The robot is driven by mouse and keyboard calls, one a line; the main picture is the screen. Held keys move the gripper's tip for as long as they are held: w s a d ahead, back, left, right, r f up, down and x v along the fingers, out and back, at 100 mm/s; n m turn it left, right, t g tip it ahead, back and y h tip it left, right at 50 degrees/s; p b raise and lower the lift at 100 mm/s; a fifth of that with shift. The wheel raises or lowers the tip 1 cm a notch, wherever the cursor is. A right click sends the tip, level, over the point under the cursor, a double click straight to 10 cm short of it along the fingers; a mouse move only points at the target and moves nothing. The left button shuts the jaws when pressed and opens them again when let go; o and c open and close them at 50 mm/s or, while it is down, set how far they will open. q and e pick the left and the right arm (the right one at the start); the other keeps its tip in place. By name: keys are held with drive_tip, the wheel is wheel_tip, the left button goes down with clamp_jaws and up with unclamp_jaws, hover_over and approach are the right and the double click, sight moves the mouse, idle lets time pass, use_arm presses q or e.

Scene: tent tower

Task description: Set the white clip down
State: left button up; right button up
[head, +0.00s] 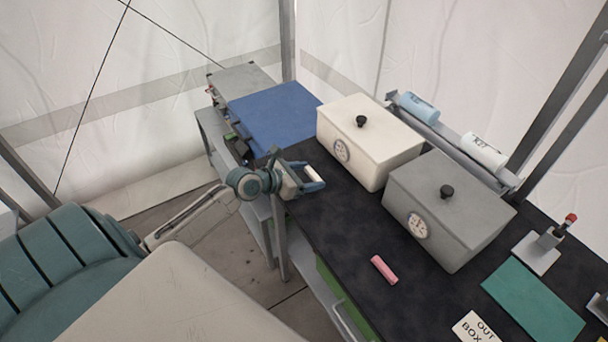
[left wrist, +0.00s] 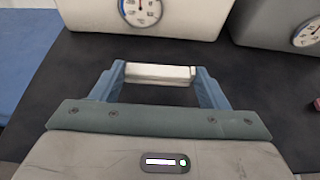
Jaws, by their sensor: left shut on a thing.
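The white clip (left wrist: 158,73) is a short white bar held crosswise between the blue fingertips of my left gripper (left wrist: 158,78) in the left wrist view. In the head view, my left gripper (head: 312,178) reaches in from the left over the black table top (head: 340,228), with the white clip (head: 313,173) between its fingers. The gripper is shut on the clip. It is in front of the white lidded box. I cannot tell whether the clip touches the table. My right gripper is not in view.
A white box (head: 385,150) and a grey box (head: 450,205), each with a dial, stand behind the gripper. A blue mat (head: 272,118) lies to the left. A pink clip (head: 383,269), an OUT BOX card (head: 474,328) and a green mat (head: 533,300) lie rightward. The black surface between is clear.

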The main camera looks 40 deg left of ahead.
sight(304, 181)
use_arm(q)
drive_tip(key=shift+w+a+f, duration=0.1)
drive_tip(key=shift+w+a, duration=0.9)
drive_tip(key=shift+a, duration=0.1)
drive_tip(key=f, duration=0.3)
drive_tip(key=shift+w+a, duration=0.2)
drive_tip(key=shift+a, duration=0.1)
drive_tip(key=shift+f, duration=0.25)
drive_tip(key=shift+f, duration=0.1)
drive_tip(key=o, duration=0.9)
drive_tip(key=shift+o, duration=0.2)
